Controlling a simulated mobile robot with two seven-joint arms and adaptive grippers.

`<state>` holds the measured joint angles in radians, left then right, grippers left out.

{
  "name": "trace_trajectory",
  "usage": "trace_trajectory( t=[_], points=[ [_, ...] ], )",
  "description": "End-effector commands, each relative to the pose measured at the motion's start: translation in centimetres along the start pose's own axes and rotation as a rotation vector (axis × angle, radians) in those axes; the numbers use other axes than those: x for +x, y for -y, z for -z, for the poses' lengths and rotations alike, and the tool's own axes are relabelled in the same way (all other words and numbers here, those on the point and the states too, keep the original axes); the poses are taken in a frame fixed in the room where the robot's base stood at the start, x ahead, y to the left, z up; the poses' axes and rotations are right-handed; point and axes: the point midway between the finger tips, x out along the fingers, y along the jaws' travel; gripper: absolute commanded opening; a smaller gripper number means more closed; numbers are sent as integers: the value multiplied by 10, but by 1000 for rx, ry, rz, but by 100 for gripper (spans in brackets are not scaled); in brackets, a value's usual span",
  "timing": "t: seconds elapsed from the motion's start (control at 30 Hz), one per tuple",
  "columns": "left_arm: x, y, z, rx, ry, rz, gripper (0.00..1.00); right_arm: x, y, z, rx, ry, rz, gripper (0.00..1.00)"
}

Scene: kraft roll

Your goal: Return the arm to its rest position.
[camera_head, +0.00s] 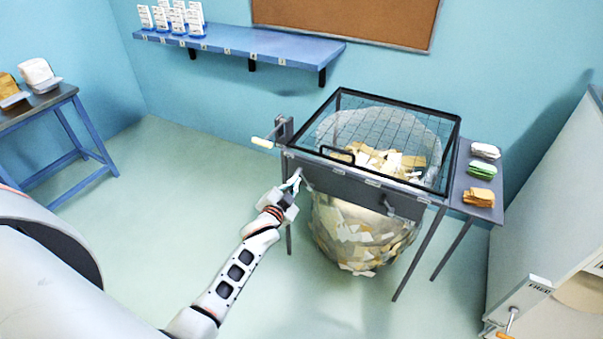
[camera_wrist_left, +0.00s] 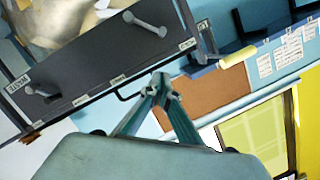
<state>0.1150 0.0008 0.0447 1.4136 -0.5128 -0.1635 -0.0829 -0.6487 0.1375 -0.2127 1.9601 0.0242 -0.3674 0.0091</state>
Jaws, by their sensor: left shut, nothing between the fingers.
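My left arm (camera_head: 236,271) reaches in from the lower left in the head view. Its gripper (camera_head: 293,182) is at the front left corner of a dark framed stand with a mesh lid. In the left wrist view the gripper (camera_wrist_left: 160,88) is shut, with its fingertips together and nothing between them. The stand's dark front panel (camera_wrist_left: 105,50), with handles and small labels, lies beyond the fingertips there. I cannot tell whether the fingers touch the stand. My right gripper is out of view.
The stand's mesh lid (camera_head: 388,130) covers a large bag (camera_head: 360,235) of paper scraps. A cream-handled crank (camera_head: 263,143) sticks out left of it. A side shelf (camera_head: 462,190) holds small bundles. A blue table (camera_head: 55,110) stands far left. Open floor lies left of the stand.

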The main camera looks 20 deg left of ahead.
Motion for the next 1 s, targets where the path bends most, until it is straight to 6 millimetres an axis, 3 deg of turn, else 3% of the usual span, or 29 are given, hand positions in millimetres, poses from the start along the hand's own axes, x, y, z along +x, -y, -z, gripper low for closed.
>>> trace_trajectory(
  t=[0.23, 0.37, 0.47, 0.6, 0.8, 0.9, 1.0],
  points=[
    [-5, -4, -4, -3, 4, -7, 0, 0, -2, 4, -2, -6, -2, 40],
    [-34, -25, -23, -29, 26, -48, 0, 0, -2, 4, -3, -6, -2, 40],
    [-77, -54, -45, -74, 57, -110, 0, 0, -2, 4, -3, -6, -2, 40],
    [-152, -99, -70, -159, 109, -220, 0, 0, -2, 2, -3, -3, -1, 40],
    [-257, -153, -83, -292, 190, -374, 0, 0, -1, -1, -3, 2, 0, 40],
    [-295, -169, -82, -344, 222, -429, 0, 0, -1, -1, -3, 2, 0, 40],
    [-318, -178, -80, -379, 242, -463, 0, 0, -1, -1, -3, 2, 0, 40]
  ],
)
